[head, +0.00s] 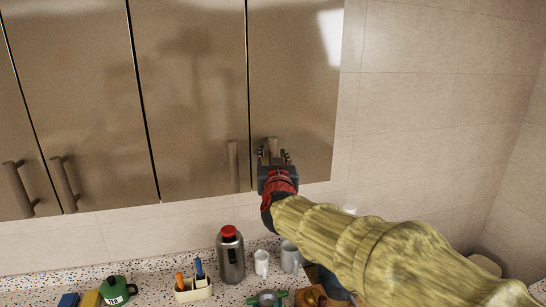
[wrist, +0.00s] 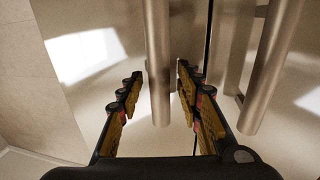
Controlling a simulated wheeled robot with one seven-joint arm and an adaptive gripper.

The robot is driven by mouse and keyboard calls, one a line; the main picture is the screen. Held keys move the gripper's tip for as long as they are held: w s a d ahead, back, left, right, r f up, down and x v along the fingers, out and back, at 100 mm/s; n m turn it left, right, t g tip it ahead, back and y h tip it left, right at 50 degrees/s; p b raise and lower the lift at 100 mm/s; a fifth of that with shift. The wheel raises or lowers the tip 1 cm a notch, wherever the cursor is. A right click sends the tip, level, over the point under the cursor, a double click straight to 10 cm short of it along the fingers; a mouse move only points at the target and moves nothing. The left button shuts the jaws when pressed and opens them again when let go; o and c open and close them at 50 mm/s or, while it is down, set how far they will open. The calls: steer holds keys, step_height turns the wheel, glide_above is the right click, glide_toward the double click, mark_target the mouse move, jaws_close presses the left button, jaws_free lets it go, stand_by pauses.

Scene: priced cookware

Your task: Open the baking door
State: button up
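The rightmost brown wall-cabinet door (head: 292,85) is closed, flush with the door to its left. Its vertical bar handle (head: 273,146) is mostly hidden behind my gripper (head: 273,160) in the head view. In the wrist view this handle (wrist: 158,60) stands between the two fingers of my gripper (wrist: 160,78). The fingers are open, with a narrow gap on each side of the bar. No label shows which door is the baking door.
The neighbouring door's handle (head: 233,166) is close on the left; it also shows in the wrist view (wrist: 268,70). More closed doors extend left. Below, the speckled counter (head: 140,273) holds a flask (head: 230,257), a green tea pot (head: 117,291) and mugs (head: 290,257). Bare tiled wall (head: 420,90) lies right.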

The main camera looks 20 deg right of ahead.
steer(key=c, duration=0.3)
jaws_close()
stand_by(0.7)
